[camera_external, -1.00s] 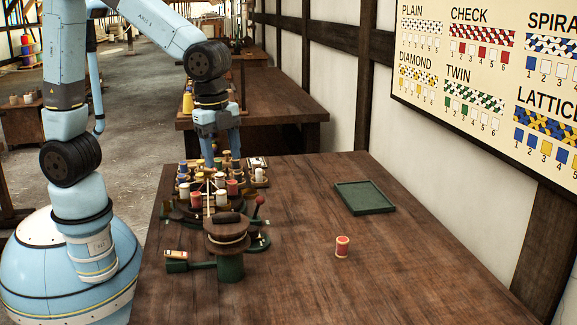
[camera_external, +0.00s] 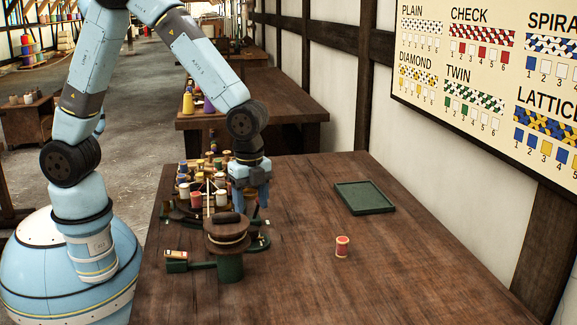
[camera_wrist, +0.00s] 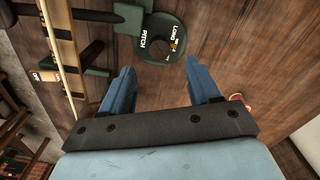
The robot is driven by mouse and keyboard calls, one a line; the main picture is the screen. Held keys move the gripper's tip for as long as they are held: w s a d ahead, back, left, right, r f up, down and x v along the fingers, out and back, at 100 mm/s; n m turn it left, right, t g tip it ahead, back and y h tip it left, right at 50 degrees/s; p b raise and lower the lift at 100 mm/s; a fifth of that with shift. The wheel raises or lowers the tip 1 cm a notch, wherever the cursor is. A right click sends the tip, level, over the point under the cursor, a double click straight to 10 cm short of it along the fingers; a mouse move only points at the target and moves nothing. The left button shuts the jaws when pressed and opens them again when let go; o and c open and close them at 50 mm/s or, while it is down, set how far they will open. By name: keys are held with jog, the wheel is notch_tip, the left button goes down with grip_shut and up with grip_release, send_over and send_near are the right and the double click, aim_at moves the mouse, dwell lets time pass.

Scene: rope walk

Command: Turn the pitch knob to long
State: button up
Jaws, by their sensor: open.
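The pitch dial (camera_wrist: 160,54) is a dark green rounded plate marked PITCH and LONG, with a small orange mark by LONG. In the external view part of its green plate (camera_external: 262,243) shows at the right side of the braiding machine (camera_external: 228,228). My gripper (camera_wrist: 162,67) is open and empty, and its two blue fingers point toward the plate from either side in the wrist view. In the external view my gripper (camera_external: 250,200) hangs over the machine's right side and hides the red-tipped lever there. The knob's setting cannot be told.
A red spool (camera_external: 342,246) stands on the table to the right. A green tray (camera_external: 364,198) lies farther back. Several bobbins (camera_external: 196,199) crowd the machine's left side. An on/off switch (camera_wrist: 47,76) shows at the wrist view's left. The table's right front is clear.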

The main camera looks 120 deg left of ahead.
aim_at(252, 228)
notch_tip(252, 228, down, 7)
jog(key=shift+r, duration=0.15)
dwell(0.4)
jog(key=c, duration=1)
